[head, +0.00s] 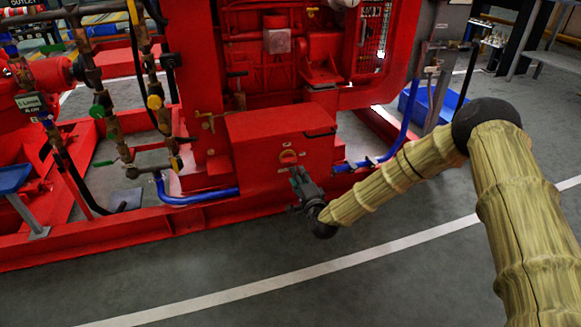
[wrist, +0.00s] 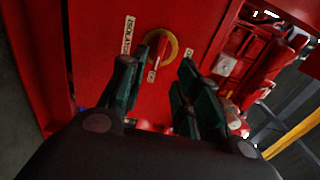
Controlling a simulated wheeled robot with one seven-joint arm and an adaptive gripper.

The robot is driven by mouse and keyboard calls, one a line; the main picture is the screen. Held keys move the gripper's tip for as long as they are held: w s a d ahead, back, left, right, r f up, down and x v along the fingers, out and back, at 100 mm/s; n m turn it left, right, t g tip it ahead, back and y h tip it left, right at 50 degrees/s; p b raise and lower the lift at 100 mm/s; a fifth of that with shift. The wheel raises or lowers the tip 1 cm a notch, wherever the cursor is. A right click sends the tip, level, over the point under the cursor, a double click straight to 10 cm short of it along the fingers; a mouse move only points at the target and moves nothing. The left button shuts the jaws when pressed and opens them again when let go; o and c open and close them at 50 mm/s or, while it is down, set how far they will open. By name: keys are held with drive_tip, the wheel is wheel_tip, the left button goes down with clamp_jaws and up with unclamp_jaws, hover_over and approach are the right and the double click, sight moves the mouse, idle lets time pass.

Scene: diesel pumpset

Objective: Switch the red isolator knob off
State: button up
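The red isolator knob (wrist: 158,50) sits on a yellow ring on the red box's face, beside a white label reading "ISOLATOR" (wrist: 128,36). In the head view the knob (head: 288,157) shows small on the front of the red box (head: 262,150). My gripper (head: 296,176) is just below and in front of the knob. In the wrist view my gripper (wrist: 156,82) has its two dark green fingers spread apart with nothing between them. The knob lies beyond the fingertips, seen through the gap. Whether any finger touches the panel cannot be told.
Pipes with valves (head: 110,110) stand to the left. A blue hose (head: 200,195) runs low along the red base frame. The grey floor in front (head: 250,270) is clear. A blue bin (head: 432,104) stands behind right.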

sight(290, 162)
drive_tip(key=shift+b+x, duration=1.8)
drive_tip(key=shift+x, duration=2.65)
clamp_jaws()
